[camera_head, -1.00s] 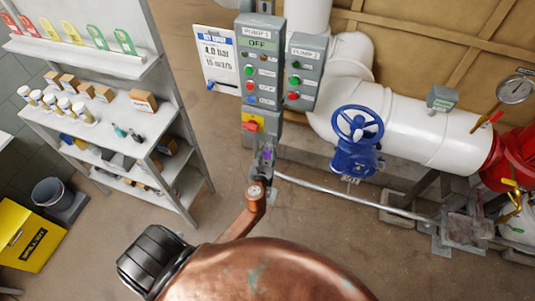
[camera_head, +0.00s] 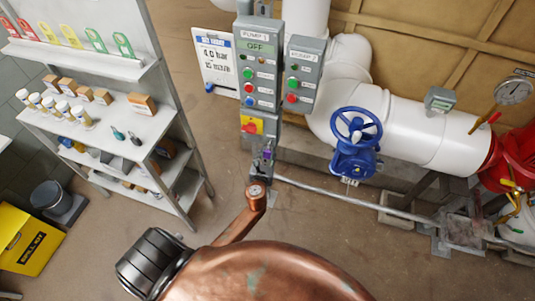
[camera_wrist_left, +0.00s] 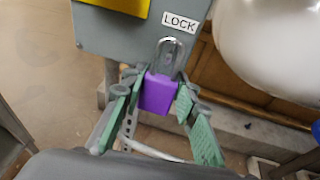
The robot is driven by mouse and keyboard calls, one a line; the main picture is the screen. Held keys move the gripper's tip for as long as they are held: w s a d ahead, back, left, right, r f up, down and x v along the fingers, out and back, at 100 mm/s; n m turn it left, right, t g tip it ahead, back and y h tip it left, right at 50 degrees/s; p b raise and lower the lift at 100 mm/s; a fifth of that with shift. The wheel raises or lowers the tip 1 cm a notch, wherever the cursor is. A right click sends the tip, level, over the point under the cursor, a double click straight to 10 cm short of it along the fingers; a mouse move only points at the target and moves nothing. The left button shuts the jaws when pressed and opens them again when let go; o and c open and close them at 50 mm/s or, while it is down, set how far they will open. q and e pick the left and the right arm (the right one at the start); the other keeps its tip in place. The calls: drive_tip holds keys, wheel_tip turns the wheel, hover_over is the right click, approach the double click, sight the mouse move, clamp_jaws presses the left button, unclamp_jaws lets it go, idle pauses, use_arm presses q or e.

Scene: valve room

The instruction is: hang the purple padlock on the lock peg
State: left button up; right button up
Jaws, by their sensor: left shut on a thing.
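The purple padlock (camera_wrist_left: 158,93) is held between the fingers of my left gripper (camera_wrist_left: 160,98) in the left wrist view. Its shiny shackle (camera_wrist_left: 169,52) points up and overlaps the grey box face below the white LOCK label (camera_wrist_left: 180,22). The lock peg is not clearly visible, and I cannot tell whether the shackle is around it. In the head view, the small purple padlock (camera_head: 267,153) and my left gripper (camera_head: 262,161) are just below the red and yellow switch. My right gripper is not in view.
The grey PUMP 1 panel (camera_head: 258,71) stands above the gripper, with the PUMP 2 box (camera_head: 302,72) on its right. A blue handwheel (camera_head: 357,127) and white pipe (camera_head: 420,127) are farther right. A shelf unit (camera_head: 95,120) stands left, with open floor between.

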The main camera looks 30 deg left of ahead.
use_arm(q)
drive_tip(key=shift+w, duration=0.2)
drive_tip(key=shift+w+a+f+b, duration=0.15)
drive_tip(key=shift+w+f+b, duration=0.3)
drive_tip(key=shift+f, duration=0.2)
idle(1.0)
idle(0.3)
drive_tip(key=o, duration=1.2)
drive_tip(key=shift+c, duration=0.2)
drive_tip(key=v, duration=1.2)
drive_tip(key=shift+w, duration=0.1)
